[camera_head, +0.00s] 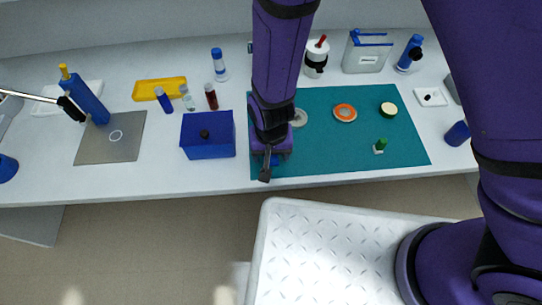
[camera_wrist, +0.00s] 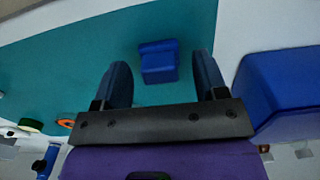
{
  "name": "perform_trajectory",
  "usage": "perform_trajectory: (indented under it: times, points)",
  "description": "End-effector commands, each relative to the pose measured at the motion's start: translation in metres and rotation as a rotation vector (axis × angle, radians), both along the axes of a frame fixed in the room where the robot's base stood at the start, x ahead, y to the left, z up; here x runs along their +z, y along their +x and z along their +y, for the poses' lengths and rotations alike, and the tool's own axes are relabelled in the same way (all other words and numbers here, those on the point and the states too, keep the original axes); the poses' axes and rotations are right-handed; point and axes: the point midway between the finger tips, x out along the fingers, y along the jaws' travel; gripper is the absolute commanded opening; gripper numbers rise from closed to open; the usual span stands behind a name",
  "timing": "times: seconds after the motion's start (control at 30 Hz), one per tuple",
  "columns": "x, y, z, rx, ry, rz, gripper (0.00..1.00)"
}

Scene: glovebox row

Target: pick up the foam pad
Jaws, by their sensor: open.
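A small blue block (camera_wrist: 158,62), likely the foam pad, lies on the teal mat (camera_wrist: 60,65) in the wrist view. It has a raised strip along one side. My gripper (camera_wrist: 161,70) is open, with one dark finger on each side of the block's near end and gaps at both sides. I cannot tell how high the fingertips are above the mat. In the head view, my gripper (camera_head: 270,168) is over the front left corner of the teal mat (camera_head: 335,165), and it hides most of the block; only a bit of blue shows beside the finger.
A dark blue box (camera_head: 208,140) stands close left of my gripper; it also shows in the wrist view (camera_wrist: 275,85). The mat holds an orange ring (camera_head: 345,113), a round cream-topped piece (camera_head: 388,109) and a green-capped vial (camera_head: 380,146). The mat's front middle is clear.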

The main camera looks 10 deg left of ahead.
Motion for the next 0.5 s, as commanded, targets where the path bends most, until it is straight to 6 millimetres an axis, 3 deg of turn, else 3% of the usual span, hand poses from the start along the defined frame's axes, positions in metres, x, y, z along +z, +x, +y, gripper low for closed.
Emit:
perform_trajectory:
  times: [0.33, 0.5]
  points:
    - [-0.0068, -0.0001, 0.0002, -0.001, 0.001, 0.000, 0.66]
    - [-0.0067, -0.0001, 0.0001, -0.001, 0.000, 0.000, 0.29]
